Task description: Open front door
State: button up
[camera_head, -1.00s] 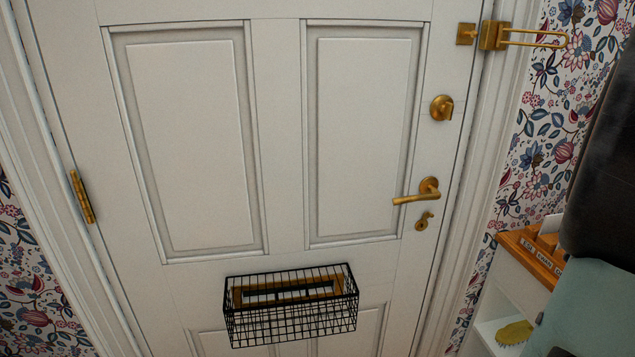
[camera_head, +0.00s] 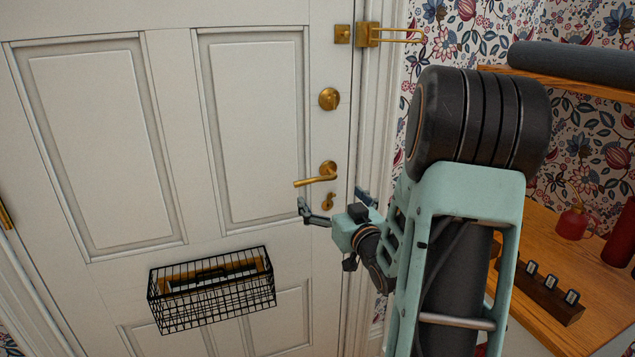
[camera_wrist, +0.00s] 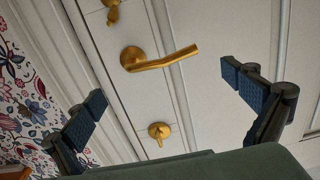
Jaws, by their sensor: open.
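The white panelled front door (camera_head: 180,130) stands shut in its frame. Its brass lever handle (camera_head: 316,178) points left and lies level; it also shows in the wrist view (camera_wrist: 165,58), which is turned upside down. My gripper (camera_head: 334,203) is open and empty, in front of the door near the lever and keyhole. The lever lies between the fingers' directions in the wrist view, not gripped.
A black wire letter basket (camera_head: 212,298) hangs low on the door. A hinge (camera_head: 5,215) is at the left edge.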

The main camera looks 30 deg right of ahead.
aim_at(318, 182)
jog(key=w, duration=0.6)
jog(key=w+d, duration=0.1)
jog(key=w, duration=0.2)
jog(key=shift+w, duration=0.15)
jog(key=c, duration=1.4)
jog(key=f+n+b, duration=0.1)
jog(key=b, duration=0.1)
jog(key=shift+d+b, duration=0.1)
jog(key=shift+b, duration=0.25)
jog(key=shift+c, duration=0.2)
jog(key=n+b, duration=0.2)
jog(key=b, duration=0.1)
jog(key=f+n+b, duration=0.1)
jog(key=n+b, duration=0.1)
jog(key=b, duration=0.2)
jog(key=d+f+n+b, duration=0.1)
jog(key=n+b, duration=0.1)
jog(key=b, duration=0.1)
jog(key=shift+f+n+b, duration=0.2)
jog(key=shift+n+b, duration=0.1)
jog(key=shift+d+r, duration=0.1)
